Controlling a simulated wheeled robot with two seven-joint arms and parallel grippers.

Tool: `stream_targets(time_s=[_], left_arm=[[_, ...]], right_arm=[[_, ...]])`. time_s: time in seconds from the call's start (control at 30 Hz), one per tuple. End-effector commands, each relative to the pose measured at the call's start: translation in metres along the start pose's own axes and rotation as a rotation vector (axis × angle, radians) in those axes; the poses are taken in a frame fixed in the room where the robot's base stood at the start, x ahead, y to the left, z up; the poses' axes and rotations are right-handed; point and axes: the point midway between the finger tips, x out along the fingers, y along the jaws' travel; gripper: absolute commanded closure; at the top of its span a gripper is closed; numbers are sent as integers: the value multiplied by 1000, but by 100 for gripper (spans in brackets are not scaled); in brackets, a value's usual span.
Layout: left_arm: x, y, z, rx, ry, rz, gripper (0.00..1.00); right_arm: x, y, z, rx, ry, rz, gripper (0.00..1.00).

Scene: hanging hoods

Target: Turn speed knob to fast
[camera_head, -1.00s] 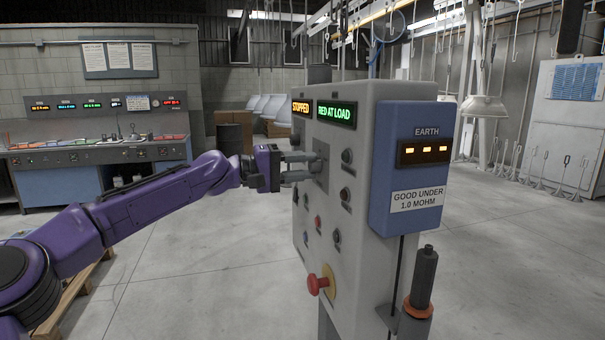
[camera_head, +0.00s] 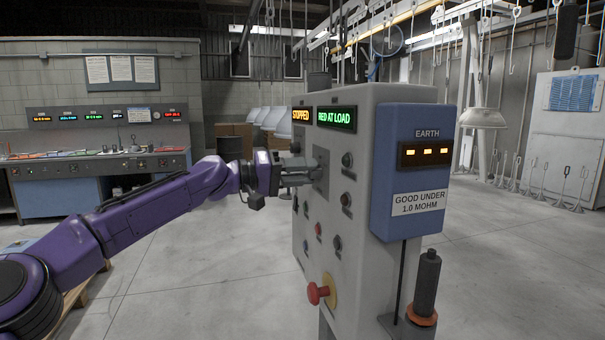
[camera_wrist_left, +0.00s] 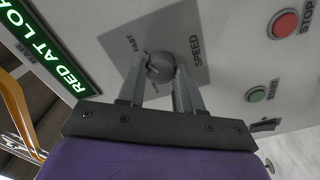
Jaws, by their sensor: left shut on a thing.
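The speed knob (camera_wrist_left: 160,67) is a round grey knob on a square grey plate marked SPEED and FAST in the left wrist view. My left gripper (camera_wrist_left: 161,80) is shut on it, one finger on each side. In the head view my left gripper (camera_head: 312,168) reaches the panel face from the left, and its fingers hide the knob. The grey control panel (camera_head: 352,250) stands upright, with lit signs reading STOPPED (camera_head: 301,115) and RED AT LOAD (camera_head: 336,118). My right gripper is not in view.
A red emergency button (camera_head: 317,293) sticks out low on the panel. Smaller knobs and buttons surround the speed plate, including a red STOP button (camera_wrist_left: 284,23) and a green START button (camera_wrist_left: 257,94). A blue EARTH box (camera_head: 412,165) is on the panel's side. A console stands far left.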

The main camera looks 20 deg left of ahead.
Motion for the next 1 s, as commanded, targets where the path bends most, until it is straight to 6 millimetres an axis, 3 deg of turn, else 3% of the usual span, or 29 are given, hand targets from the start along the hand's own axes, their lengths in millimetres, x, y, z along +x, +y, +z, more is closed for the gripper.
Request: stream_targets(time_s=[0.17,0.2,0.27,0.63,1.0], left_arm=[[0,0,0,2,-1,-1,96],[0,0,0,2,-1,-1,59],[0,0,0,1,-1,-1,40],[-8,-1,0,0,0,0,40],[-89,-1,0,2,1,1,40]], right_arm=[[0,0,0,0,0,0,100],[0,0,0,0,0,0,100],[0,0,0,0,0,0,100],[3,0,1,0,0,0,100],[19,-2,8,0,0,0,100]])
